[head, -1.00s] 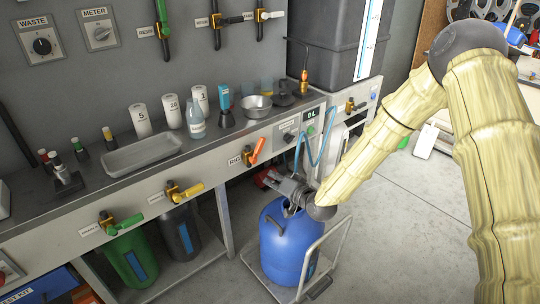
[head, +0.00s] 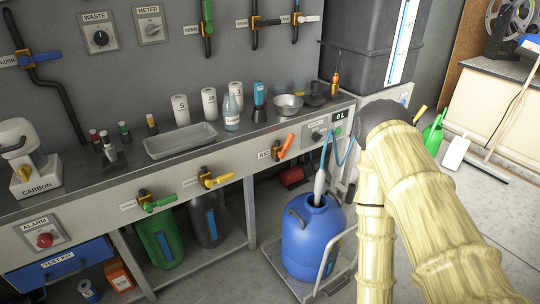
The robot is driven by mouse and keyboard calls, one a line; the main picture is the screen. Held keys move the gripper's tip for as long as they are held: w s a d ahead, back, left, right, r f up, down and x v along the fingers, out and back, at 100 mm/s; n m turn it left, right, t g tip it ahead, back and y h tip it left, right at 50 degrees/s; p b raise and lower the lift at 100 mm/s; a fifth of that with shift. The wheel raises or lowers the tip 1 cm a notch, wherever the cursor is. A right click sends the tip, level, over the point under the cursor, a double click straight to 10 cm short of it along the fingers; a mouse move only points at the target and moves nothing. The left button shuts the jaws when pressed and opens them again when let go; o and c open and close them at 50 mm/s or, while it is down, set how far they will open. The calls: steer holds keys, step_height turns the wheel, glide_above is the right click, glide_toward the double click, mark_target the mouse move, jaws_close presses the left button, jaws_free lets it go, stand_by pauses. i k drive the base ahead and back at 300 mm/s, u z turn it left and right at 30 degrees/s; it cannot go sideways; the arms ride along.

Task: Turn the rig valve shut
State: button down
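The rig valve (head: 282,148) is on the front of the bench, beside a label that reads RIG. Its orange handle is tilted up to the right. A blue hose (head: 326,150) runs from the bench's right end down to a grey nozzle (head: 319,186), which stands in the mouth of the blue jug (head: 309,243). A small display (head: 339,115) above reads 0 L. My gripper is not in view.
The jug stands on a wheeled trolley (head: 334,284) in front of the bench. A metal tray (head: 180,141) and bottles stand on the bench. A green watering can (head: 433,134) is on the floor behind my arm.

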mark_target(289, 141)
steer(key=u, duration=0.5)
steer(key=k, duration=1.15)
steer(key=z, duration=0.25)
steer(key=i, duration=1.8)
steer(key=u, duration=0.65)
